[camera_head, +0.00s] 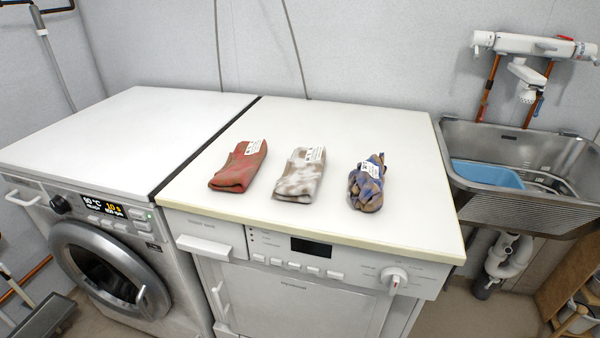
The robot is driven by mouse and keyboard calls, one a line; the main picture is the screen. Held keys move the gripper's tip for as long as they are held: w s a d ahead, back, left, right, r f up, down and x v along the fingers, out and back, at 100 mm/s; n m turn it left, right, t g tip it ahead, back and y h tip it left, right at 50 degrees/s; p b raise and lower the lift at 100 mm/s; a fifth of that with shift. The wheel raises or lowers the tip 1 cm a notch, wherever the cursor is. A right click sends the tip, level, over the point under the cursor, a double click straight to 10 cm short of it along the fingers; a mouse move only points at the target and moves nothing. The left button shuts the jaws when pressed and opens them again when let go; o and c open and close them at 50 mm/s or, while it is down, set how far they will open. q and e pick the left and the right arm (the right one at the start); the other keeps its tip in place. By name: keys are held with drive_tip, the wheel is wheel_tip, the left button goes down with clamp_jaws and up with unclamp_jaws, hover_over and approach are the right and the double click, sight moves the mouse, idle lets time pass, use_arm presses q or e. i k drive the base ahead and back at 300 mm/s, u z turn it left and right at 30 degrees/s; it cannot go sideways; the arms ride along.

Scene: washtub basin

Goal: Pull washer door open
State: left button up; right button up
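The washer (96,128) is the left machine, with a white top and a lit display (103,207). Its round door (108,270) has a grey ring and dark glass, and it looks shut. A light handle (141,297) sits at the right side of the door. Neither of my grippers is in view.
A second white machine (290,284) stands right of the washer. On its top lie a red folded cloth (238,167), a white-brown one (299,173) and a blue-brown bundle (368,184). A metal sink (470,140) with a blue tub (487,174) is at right.

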sight(103, 268)
drive_tip(key=u, duration=1.5)
drive_tip(key=k, duration=0.5)
drive_tip(key=u, duration=0.95)
drive_tip(key=i, duration=1.2)
drive_tip(key=z, duration=0.7)
